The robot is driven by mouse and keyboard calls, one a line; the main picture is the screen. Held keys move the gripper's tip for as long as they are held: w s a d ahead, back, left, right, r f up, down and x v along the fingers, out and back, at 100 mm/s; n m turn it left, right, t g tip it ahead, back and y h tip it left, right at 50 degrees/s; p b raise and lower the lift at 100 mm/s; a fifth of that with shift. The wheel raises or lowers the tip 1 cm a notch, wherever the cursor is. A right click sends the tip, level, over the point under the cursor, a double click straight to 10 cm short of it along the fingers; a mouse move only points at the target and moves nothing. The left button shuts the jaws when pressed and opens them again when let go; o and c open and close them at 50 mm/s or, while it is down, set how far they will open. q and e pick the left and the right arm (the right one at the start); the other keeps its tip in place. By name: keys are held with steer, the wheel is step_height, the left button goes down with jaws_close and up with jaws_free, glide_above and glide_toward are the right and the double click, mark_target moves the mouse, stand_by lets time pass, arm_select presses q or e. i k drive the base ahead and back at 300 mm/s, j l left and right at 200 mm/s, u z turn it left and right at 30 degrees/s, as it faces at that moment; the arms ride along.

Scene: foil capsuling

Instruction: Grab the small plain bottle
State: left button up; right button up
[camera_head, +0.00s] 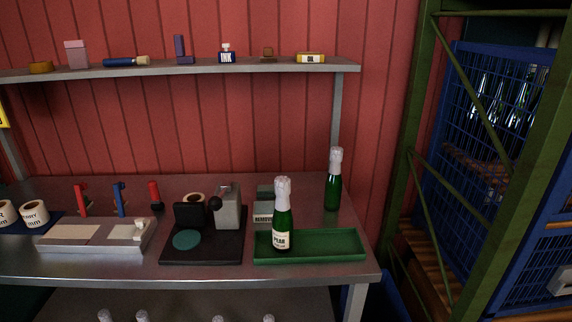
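Two green bottles with white foil tops stand on the metal workbench. The plain bottle (333,190) has no label that I can see and stands upright at the back right, behind the green tray. The other bottle (283,220) carries a cream label reading "PEAR" and stands at the left part of the green tray (335,246). The two look close in size. Neither of my grippers is in view.
On the workbench (110,270) are a black machine (205,238), a grey tray (70,238), label rolls (35,213) and upright red and blue tools (120,198). A shelf (200,70) hangs above. A green rack (402,180) stands right.

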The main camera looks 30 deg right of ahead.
mark_target(334, 185)
steer(key=z, duration=1.3)
